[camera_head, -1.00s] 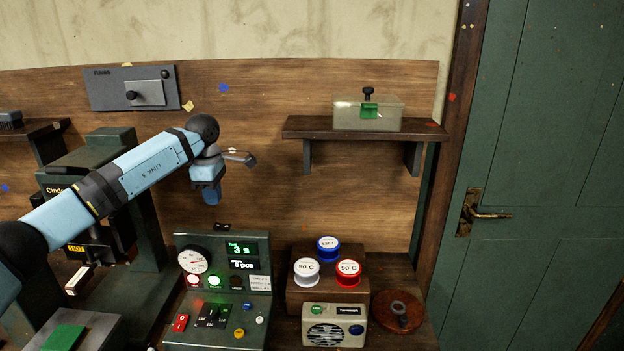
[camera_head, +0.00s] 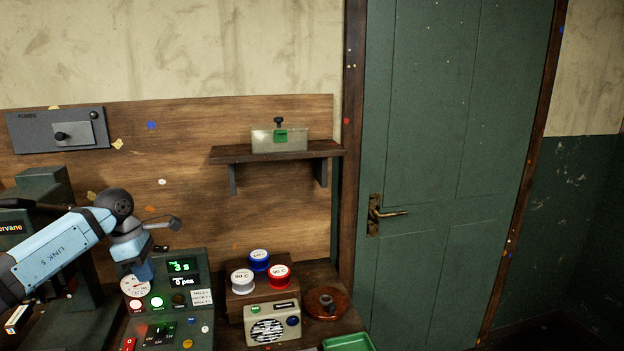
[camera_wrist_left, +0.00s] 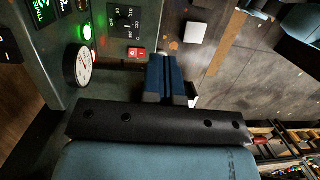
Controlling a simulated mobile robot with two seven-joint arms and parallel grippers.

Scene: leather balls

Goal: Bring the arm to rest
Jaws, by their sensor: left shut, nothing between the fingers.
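My left arm comes in from the left in the head view, with its blue gripper (camera_head: 144,270) hanging down. The gripper is shut and empty. In the head view it overlaps the top left of the green control panel (camera_head: 203,326), close to the round gauge (camera_head: 134,287). In the left wrist view the two blue fingers (camera_wrist_left: 166,72) lie together with nothing between them. The gauge (camera_wrist_left: 83,66) and the red switch (camera_wrist_left: 136,53) show beyond and to the left of them there. Whether the gripper touches the panel cannot be told. My right gripper is not in view.
White, blue and red 90 C-type tins (camera_head: 242,282) stand on a wooden block right of the panel. A radio (camera_head: 273,325), a round brown dish (camera_head: 327,303) and a green tray (camera_head: 348,342) are nearby. A shelf (camera_head: 230,155) holds a box (camera_head: 290,142). A door (camera_head: 440,150) stands right.

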